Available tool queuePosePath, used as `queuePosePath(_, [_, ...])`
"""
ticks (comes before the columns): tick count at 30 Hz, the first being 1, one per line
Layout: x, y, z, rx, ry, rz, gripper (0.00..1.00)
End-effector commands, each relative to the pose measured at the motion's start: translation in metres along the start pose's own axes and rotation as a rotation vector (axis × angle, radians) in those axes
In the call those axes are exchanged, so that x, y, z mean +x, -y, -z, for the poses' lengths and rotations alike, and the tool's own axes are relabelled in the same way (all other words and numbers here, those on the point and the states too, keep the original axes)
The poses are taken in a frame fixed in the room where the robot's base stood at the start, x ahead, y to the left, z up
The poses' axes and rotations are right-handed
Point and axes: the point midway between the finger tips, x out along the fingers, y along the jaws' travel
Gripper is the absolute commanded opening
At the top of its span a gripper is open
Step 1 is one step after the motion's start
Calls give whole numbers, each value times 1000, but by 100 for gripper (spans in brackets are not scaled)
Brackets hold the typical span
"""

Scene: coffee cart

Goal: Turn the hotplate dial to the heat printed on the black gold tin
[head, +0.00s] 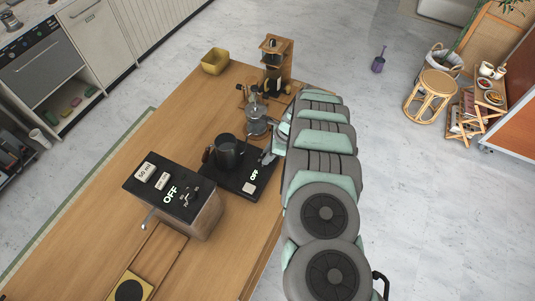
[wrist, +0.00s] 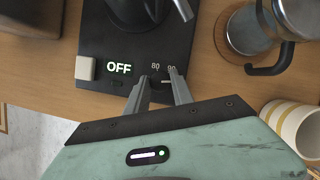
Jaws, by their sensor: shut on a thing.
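The hotplate (head: 207,172) is a flat black unit on the wooden counter, with a lit OFF readout; it also shows in the wrist view (wrist: 92,45). Its small dark dial (wrist: 161,78) is on the front edge, below the printed 80 and 90. My gripper (wrist: 160,80) has its two fingers on either side of the dial and is shut on it. The fingers hide part of the dial and scale. In the head view my gripper (head: 268,157) is at the hotplate's right edge. I cannot make out the black gold tin or its print.
A dark kettle (head: 229,153) stands on the hotplate. A glass press (wrist: 250,30) and a striped cup (wrist: 298,130) are close right of my gripper. A black-topped machine (head: 183,208) reading OFF stands front left. A yellow bin (head: 215,62) is at the far end.

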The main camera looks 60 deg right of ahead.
Motion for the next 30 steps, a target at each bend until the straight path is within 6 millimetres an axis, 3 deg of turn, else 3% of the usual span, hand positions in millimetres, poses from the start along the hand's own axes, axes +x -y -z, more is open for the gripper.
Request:
queuePosePath(7, [0,-2,-1,148,0,61,0])
queuePosePath(18, [0,-1,0,171,0,72,0])
queuePosePath(19, [0,-1,0,171,0,71,30])
queuePosePath(26, [0,-1,0,170,0,70,49])
queuePosePath(30, [0,-1,0,170,0,70,50])
